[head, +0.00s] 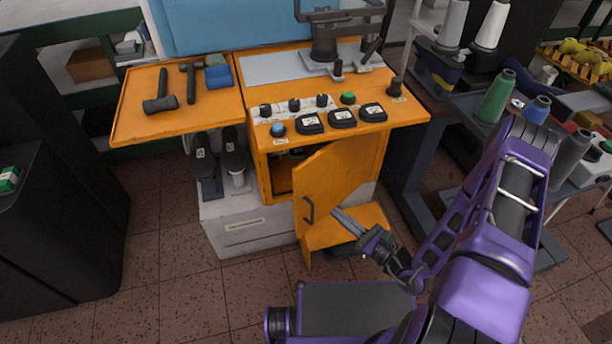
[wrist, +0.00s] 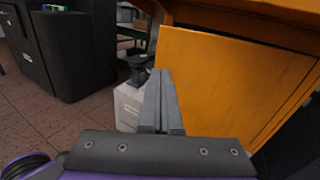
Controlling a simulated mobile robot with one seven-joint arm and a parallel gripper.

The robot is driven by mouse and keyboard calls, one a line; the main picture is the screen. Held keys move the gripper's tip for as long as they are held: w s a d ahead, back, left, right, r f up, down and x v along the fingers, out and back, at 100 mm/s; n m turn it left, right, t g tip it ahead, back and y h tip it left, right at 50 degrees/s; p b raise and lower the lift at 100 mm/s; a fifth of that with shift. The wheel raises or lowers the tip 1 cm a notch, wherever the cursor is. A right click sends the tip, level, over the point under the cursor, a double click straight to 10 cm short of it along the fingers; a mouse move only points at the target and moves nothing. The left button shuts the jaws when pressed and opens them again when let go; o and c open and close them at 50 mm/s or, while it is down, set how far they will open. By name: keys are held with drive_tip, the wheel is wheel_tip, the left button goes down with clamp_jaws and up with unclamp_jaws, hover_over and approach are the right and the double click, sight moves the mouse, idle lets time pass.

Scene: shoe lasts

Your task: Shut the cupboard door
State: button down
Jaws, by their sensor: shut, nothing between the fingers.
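The orange cupboard door (head: 337,177) on the front of the orange machine stand is partly open. It swings out toward me, with a dark gap at its left showing the cupboard inside (head: 281,178). A dark bar handle (head: 309,209) is on its outer face near the left edge. My gripper (head: 336,212) is shut and empty, its fingers in front of the outer face, just right of the handle. In the wrist view the fingers (wrist: 160,82) point forward beside the left part of the door (wrist: 225,85). I cannot tell whether they touch it.
The orange worktop with a button panel (head: 320,112) is above the door. A hammer (head: 161,92) lies on the left side shelf. Thread cones (head: 496,96) stand on the right. A dark cabinet (head: 60,190) is at the left. The tiled floor before the stand is free at left.

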approach(297, 181)
drive_tip(key=shift+m, duration=0.4)
drive_tip(key=x, duration=0.7)
drive_tip(key=shift+w, duration=0.1)
